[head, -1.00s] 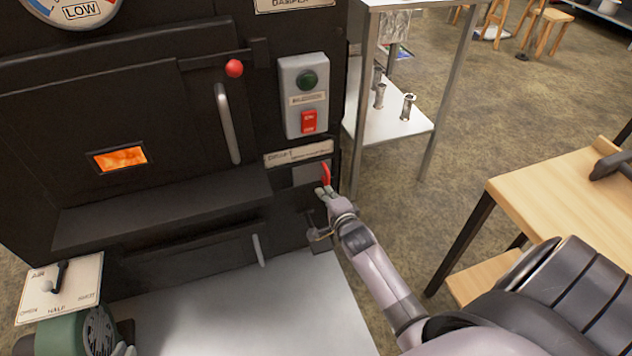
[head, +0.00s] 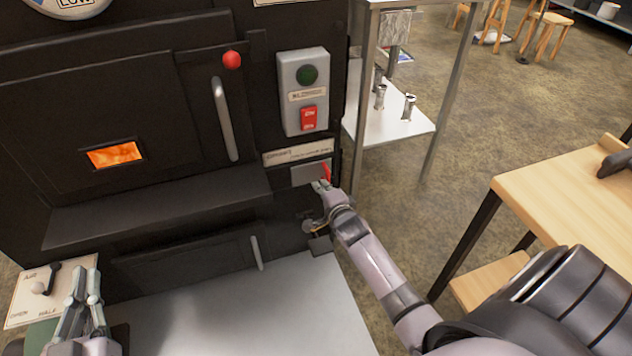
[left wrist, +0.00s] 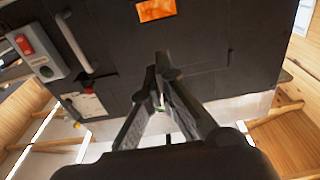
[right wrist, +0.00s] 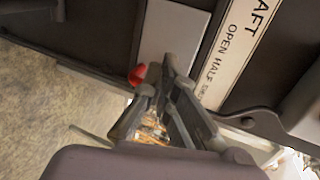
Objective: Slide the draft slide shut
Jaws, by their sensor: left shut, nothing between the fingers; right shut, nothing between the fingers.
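The draft slide is a grey plate (head: 308,173) with a red handle (head: 326,171) at its right end, low on the black stove front under a draft label (head: 298,153). In the right wrist view the plate (right wrist: 172,40) and red handle (right wrist: 138,75) show beside the label. My right gripper (head: 321,187) is shut and empty, its tips just below and left of the red handle. I cannot tell if they touch it. My left gripper (head: 84,275) is shut and empty at the lower left, well away from the slide.
A switch box (head: 304,92) with green and red buttons sits above the slide. A lever plate (head: 52,292) stands by my left gripper. A grey metal surface (head: 240,310) lies in front. A metal shelf (head: 392,125) and wooden table (head: 560,195) stand to the right.

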